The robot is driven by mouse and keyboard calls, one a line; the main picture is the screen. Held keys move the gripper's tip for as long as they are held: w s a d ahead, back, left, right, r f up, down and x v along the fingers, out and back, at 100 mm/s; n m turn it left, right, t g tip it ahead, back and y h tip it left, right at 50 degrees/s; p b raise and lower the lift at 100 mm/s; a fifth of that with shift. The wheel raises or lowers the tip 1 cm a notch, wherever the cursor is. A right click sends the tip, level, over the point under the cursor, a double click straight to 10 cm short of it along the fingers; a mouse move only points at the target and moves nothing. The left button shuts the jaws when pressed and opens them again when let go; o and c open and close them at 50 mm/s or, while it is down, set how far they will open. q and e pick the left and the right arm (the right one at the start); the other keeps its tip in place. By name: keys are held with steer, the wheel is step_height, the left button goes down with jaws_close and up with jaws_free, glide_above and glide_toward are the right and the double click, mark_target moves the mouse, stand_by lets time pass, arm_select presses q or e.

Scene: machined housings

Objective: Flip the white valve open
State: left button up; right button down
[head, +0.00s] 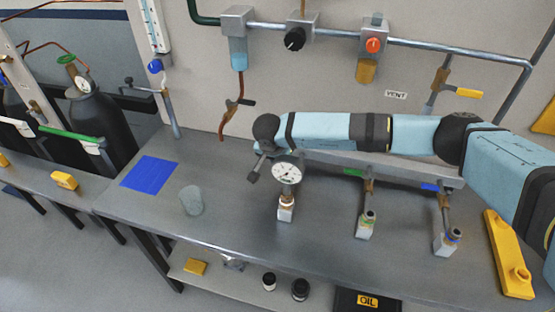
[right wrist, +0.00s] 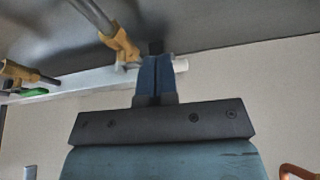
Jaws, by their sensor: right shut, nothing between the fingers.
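The white valve's handle (right wrist: 181,65) shows in the right wrist view as a short white end just right of my right gripper's fingertips (right wrist: 156,60). Its brass body (right wrist: 122,46) is just left of them, on a grey pipe. The fingers are shut with nothing between them and cover the middle of the handle; I cannot tell whether they touch it. In the head view my right arm reaches leftward above the back of the bench, and the white handle is not clearly visible behind the arm and the gauge (head: 288,172). My left gripper is not in view.
On the bench (head: 240,222), a green-handled valve (head: 353,172) and a blue-handled valve (head: 430,187) stand right of the gauge. A grey cup (head: 191,201) and a blue mat (head: 150,174) are at left. A yellow bracket (head: 508,255) lies at right.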

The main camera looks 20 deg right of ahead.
steer(key=shift+w+m+b, duration=0.25)
steer(key=shift+m+b, duration=0.15)
steer(key=shift+m, duration=0.1)
steer(key=w+m+b, duration=0.1)
steer(key=m, duration=0.1)
steer(key=w+d+m+g+h+b, duration=0.1)
steer(key=m+b, duration=0.1)
steer(key=shift+f+b, duration=0.1)
steer(key=shift+b, duration=0.2)
steer(key=shift+w+d+g, duration=0.15)
steer(key=shift+w+g, duration=0.05)
steer(key=shift+g, duration=0.1)
steer(key=shift+b, duration=0.35)
steer(key=shift+w+d, duration=0.1)
